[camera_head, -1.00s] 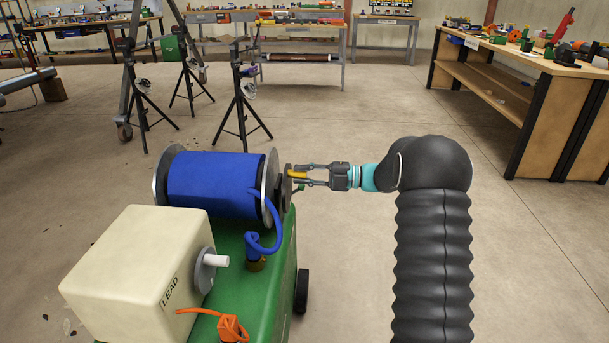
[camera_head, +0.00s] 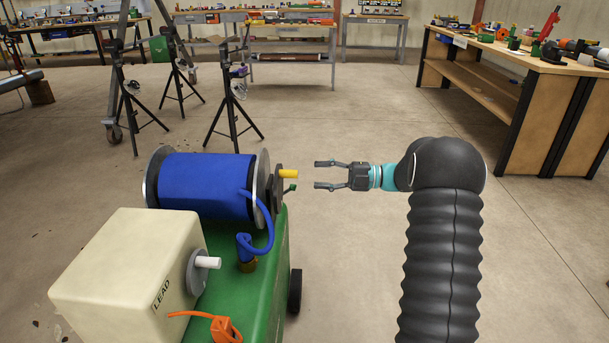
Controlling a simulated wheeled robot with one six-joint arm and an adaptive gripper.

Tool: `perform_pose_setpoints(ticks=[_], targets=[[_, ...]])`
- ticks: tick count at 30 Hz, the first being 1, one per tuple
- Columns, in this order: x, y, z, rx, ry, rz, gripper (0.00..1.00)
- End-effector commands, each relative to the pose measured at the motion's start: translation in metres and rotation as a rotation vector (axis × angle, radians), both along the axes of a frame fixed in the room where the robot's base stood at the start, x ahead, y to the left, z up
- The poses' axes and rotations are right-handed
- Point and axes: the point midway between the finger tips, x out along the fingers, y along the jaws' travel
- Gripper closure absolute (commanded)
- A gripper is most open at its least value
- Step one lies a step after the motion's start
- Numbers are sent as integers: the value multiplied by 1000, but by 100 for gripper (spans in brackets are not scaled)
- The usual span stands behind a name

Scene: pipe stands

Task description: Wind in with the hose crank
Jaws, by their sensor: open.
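The hose reel (camera_head: 205,183), wound with blue hose between two grey end discs, sits on a green cart (camera_head: 258,275). On the right end of the reel is a dark crank (camera_head: 275,192) with a yellow handle (camera_head: 289,174) that points right. My gripper (camera_head: 320,174) is open and empty, to the right of the yellow handle. Its fingers point left towards the handle, with a small gap between fingertips and handle. A blue hose end (camera_head: 246,247) hangs down from the reel to a brass fitting on the cart.
A cream box marked LEAD (camera_head: 130,265), with a white knob on its side, and an orange plug (camera_head: 225,329) are on the cart's near part. Tripod stands (camera_head: 234,110) stand behind the reel. A workbench (camera_head: 520,90) is at right. The floor right of the cart is clear.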

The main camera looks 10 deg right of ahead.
Motion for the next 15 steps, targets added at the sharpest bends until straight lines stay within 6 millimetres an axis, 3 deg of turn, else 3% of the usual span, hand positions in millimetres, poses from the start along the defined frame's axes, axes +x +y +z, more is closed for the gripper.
perform_pose_setpoints(ticks=[6,15], targets=[[-7,-31,0,0,0,-1,52],[-10,-41,0,0,0,1,52]])
